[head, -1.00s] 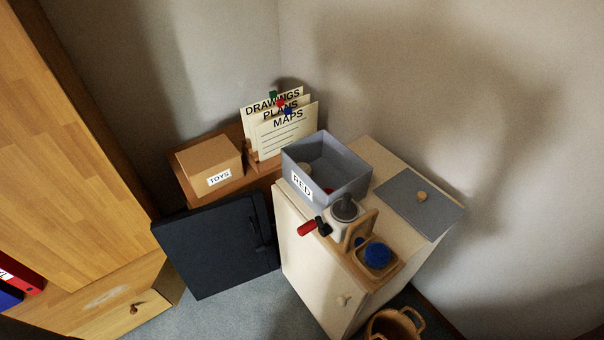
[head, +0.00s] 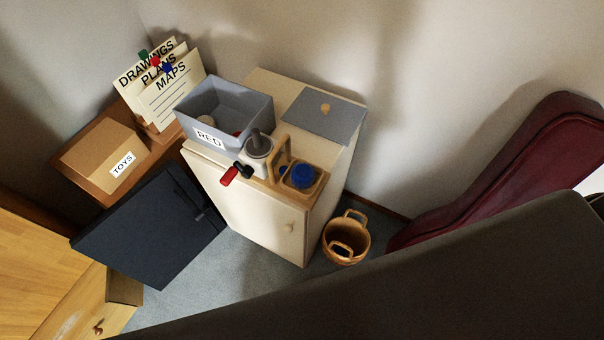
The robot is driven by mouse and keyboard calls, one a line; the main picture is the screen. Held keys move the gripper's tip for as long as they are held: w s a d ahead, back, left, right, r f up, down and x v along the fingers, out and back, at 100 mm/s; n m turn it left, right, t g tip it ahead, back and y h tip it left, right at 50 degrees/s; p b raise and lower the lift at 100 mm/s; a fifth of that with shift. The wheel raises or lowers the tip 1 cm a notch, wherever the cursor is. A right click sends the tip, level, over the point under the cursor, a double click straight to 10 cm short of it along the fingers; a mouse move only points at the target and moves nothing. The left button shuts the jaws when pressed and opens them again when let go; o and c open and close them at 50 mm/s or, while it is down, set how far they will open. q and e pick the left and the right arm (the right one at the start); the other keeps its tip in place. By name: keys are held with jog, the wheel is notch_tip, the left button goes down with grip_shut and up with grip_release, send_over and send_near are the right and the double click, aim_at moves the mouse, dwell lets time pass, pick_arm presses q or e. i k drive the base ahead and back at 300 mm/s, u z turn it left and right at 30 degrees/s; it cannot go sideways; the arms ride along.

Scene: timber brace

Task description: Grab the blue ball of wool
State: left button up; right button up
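The blue ball of wool (head: 303,175) sits in the right compartment of a small wooden carrier (head: 281,153) with an upright handle. The carrier stands at the front edge of the cream cabinet's top (head: 262,84). A smaller bit of blue shows just left of the ball, beside the handle. The lower part of the ball is hidden by the carrier's walls. Neither gripper is in the head view.
A grey box labelled RED (head: 210,139), a grinder-like item with a red handle (head: 258,146) and a grey lid (head: 325,115) share the cabinet top. A wicker basket (head: 346,240) stands on the floor. A dark red case (head: 500,165) and a large dark surface (head: 420,275) fill the right.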

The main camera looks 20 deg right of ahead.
aim_at(302, 175)
jog(key=u, duration=1.35)
jog(key=i, duration=0.35)
jog(key=z, duration=1.35)
